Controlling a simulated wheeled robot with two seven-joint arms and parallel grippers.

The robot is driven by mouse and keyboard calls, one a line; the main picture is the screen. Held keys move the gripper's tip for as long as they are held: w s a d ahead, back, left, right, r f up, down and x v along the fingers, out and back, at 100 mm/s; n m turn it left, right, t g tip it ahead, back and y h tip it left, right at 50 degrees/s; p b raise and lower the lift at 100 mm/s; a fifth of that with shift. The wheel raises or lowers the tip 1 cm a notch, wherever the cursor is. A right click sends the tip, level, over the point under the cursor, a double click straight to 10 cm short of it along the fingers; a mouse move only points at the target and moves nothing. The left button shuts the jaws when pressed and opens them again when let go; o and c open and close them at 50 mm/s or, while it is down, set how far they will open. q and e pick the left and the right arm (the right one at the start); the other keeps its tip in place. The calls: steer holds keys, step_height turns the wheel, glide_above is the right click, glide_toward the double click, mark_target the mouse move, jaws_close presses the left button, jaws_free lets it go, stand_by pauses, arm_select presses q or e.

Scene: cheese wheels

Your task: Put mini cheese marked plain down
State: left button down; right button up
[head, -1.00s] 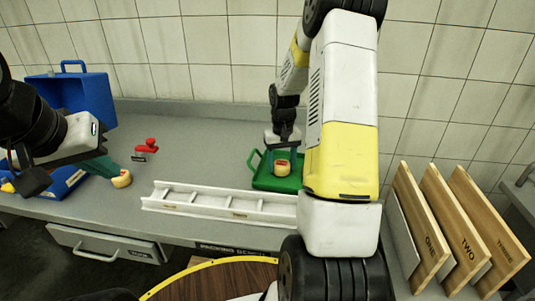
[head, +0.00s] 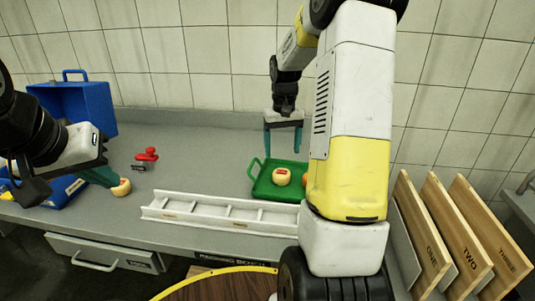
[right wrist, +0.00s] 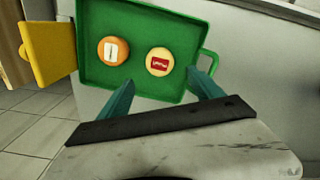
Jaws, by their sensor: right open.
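A pale yellow mini cheese with a red label (head: 281,177) lies in the green tray (head: 262,190); its label is too small to read. It also shows in the right wrist view (right wrist: 160,62), beside an orange cheese with a white label (right wrist: 114,50). My right gripper (head: 284,150) is open and empty above the tray, fingers apart and clear of both cheeses. My left gripper (head: 112,181) has its teal fingertips at another pale cheese (head: 122,187) at the left of the bench; whether it grips it is unclear.
A white ladder-like rack (head: 190,207) lies along the bench front. A red object (head: 147,156) and a blue box (head: 88,105) stand at the left. Wooden boards marked ONE (head: 425,235), TWO (head: 458,230) and THREE (head: 490,225) stand at the right. The back middle is clear.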

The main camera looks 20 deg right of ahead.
steer(key=s+a+r+t, duration=0.3)
steer(key=s+a+r, duration=0.3)
steer(key=s+r, duration=0.45)
steer(key=s+a+r+t+y, duration=0.1)
steer(key=s+a+r, duration=0.1)
steer(key=s, duration=0.4)
steer(key=s+a+r+n+t+y, duration=0.1)
steer(key=s+a+r+t, duration=0.1)
steer(key=s+a, duration=0.3)
steer(key=shift+s+r, duration=0.2)
steer(key=shift+s, duration=0.7)
